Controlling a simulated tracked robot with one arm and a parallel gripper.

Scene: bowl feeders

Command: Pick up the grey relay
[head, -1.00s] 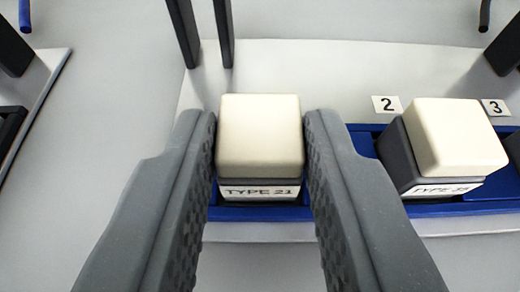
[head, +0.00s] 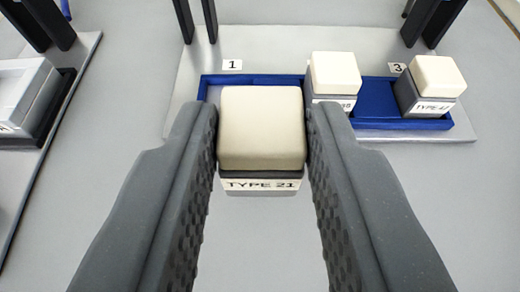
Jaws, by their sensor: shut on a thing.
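A relay (head: 262,130) with a cream top, a dark grey lower body and a white label reading "TYPE 21" is between my fingers. My gripper (head: 262,135) is shut on it, one finger on each side. The relay is held up above the blue tray (head: 377,100), in front of the area by label 1. Two similar relays with cream tops and dark grey bodies stand in the tray: one in the middle (head: 335,75) and one at the right (head: 436,82). The middle one's label is partly hidden by my right finger.
The tray sits on a light plate (head: 460,130) with number label 1 (head: 232,65) and number label 3 (head: 397,68). Dark posts (head: 200,20) stand behind. Another plate with a grey and white block (head: 25,95) is at the left. The grey surface in front is clear.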

